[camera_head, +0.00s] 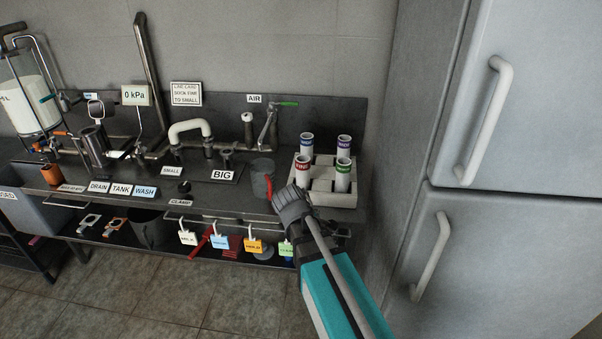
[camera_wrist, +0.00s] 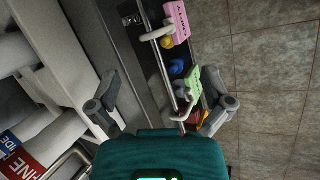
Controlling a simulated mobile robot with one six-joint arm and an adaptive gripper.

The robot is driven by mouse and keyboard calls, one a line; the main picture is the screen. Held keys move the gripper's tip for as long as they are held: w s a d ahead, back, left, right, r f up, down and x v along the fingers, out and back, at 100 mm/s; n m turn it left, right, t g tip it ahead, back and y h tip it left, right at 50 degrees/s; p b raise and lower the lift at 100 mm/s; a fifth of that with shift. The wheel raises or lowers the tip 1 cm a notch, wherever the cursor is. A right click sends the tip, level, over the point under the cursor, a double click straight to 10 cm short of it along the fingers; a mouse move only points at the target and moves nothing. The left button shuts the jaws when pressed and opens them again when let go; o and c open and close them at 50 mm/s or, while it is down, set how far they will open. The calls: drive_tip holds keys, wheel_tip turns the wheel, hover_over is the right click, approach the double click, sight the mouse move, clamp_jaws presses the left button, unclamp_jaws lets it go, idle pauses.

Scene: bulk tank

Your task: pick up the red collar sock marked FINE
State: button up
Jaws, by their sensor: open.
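The red collar sock (camera_head: 302,171) is a white tube with a red band. It stands upright in the front left place of a pale rack (camera_head: 330,197) on the counter. In the wrist view the red band marked FINE (camera_wrist: 18,165) shows at the lower left edge, cut by the frame. My gripper (camera_head: 288,200) is in front of the rack's front left corner, near the counter edge. In the wrist view my gripper (camera_wrist: 162,100) has its fingers wide apart, with nothing between them. The sock is outside the fingers, to the left.
Blue (camera_head: 306,146), purple (camera_head: 344,147) and green (camera_head: 343,172) collar socks share the rack. A grey cup (camera_head: 261,172) stands left of it, with a red piece (camera_head: 268,186) beside it. Tagged hooks (camera_head: 254,246) hang under the counter edge. A tall fridge (camera_head: 500,110) stands at right.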

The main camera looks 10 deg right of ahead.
drive_tip(key=w+a+r+n+t+h+p, duration=0.35)
drive_tip(key=w+r+n, duration=0.25)
drive_tip(key=r+n, duration=0.25)
drive_tip(key=n+t+h+p, duration=0.2)
drive_tip(key=n+t+p, duration=0.1)
drive_tip(key=n, duration=0.5)
approach(299, 163)
drive_tip(key=shift+s+a+r+m+y, duration=0.15)
drive_tip(key=shift+s+r+m+y, duration=0.15)
drive_tip(key=shift+r, duration=0.2)
drive_tip(key=shift+g, duration=0.25)
drive_tip(key=b+x, duration=0.3)
drive_tip(key=x, duration=0.4)
drive_tip(key=shift+w+f, duration=0.2)
drive_tip(key=shift+w, duration=0.05)
drive_tip(key=shift+w+d, duration=0.25)
drive_tip(key=shift+d, duration=0.3)
drive_tip(key=shift+w+f, duration=0.1)
drive_tip(key=shift+f, duration=0.05)
